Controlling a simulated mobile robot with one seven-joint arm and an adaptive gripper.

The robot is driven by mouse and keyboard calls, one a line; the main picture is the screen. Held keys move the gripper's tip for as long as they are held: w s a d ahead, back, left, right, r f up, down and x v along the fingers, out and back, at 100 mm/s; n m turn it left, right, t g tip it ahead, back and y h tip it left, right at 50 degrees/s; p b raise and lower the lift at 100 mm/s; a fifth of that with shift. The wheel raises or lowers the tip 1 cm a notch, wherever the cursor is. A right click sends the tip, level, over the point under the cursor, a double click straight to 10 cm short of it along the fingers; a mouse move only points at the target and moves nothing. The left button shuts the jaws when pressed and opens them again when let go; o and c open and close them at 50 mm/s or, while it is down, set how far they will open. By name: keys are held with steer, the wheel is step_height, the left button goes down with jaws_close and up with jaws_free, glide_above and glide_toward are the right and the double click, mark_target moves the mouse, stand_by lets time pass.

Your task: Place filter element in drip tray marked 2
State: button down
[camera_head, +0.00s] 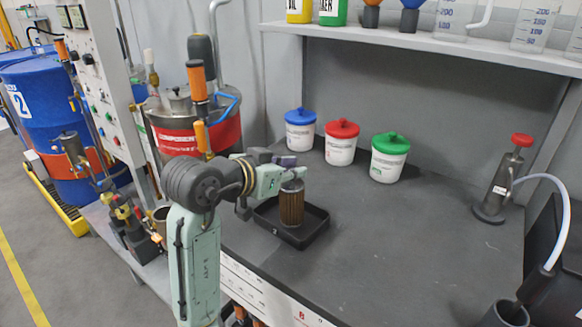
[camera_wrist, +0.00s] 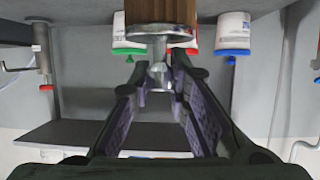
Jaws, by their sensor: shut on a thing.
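The filter element (camera_head: 291,207) is a brown pleated cylinder with a grey metal cap, upright over the black drip tray (camera_head: 313,236). A small white mark, apparently a 2, shows on the tray's front wall. My gripper (camera_head: 288,172) comes in from the left and is shut on the stud at the element's cap. The wrist view looks upside down; there the element (camera_wrist: 165,14) hangs in from the top edge, and its stud lies between the fingertips of my gripper (camera_wrist: 160,78). I cannot tell whether the element's bottom touches the tray floor.
Blue-lidded (camera_head: 300,133), red-lidded (camera_head: 341,146) and green-lidded (camera_head: 389,161) white tubs stand behind the tray on the dark bench (camera_head: 420,235). A red-topped device (camera_head: 494,190) stands at right. A shelf (camera_head: 420,41) runs above. The bench right of the tray is clear.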

steer(key=shift+f, duration=0.15)
steer(key=c, duration=1.5)
jaws_free()
steer(key=shift+r, duration=0.35)
steer(key=b+v, duration=0.2)
steer(key=v, duration=1)
steer(key=shift+f+b, duration=0.2)
steer(key=shift+b, duration=0.2)
steer(key=shift+a, duration=0.1)
